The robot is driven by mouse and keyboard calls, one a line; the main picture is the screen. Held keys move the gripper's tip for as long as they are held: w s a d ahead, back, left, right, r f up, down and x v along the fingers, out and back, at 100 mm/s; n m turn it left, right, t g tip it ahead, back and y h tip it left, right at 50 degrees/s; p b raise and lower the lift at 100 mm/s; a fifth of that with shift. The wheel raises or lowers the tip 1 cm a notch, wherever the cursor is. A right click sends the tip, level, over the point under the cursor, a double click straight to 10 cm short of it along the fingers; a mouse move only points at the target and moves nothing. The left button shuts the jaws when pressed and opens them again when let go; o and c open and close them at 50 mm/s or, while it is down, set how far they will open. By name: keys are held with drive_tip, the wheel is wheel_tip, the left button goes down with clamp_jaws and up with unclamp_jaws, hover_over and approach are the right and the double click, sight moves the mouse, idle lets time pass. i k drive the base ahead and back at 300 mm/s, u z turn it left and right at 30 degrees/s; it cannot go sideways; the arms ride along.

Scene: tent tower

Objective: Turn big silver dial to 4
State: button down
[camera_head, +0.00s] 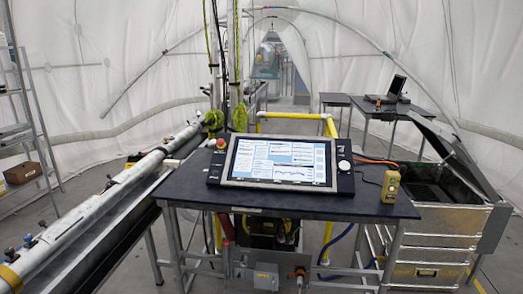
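A large control panel (278,162) with a lit screen lies tilted on a dark table (290,205) in the middle of the head view. A small round silver dial (344,166) sits on the panel's right side strip, beside the screen. It is small in the picture, and its markings and present setting cannot be read. A red button (221,143) sits at the panel's upper left. My gripper is not in this view.
A yellow handheld device (390,184) stands on the table right of the panel, with an orange cable behind it. An open metal case (440,215) stands right of the table. A long pipe assembly (75,225) runs along the left.

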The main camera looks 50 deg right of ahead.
sight(344, 166)
drive_tip(key=u, duration=1)
drive_tip(key=k, duration=0.1)
drive_tip(key=z, duration=2.6)
drive_tip(key=k, duration=0.95)
drive_tip(key=u, duration=0.15)
drive_tip(key=i, duration=0.6)
drive_tip(key=z, duration=0.05)
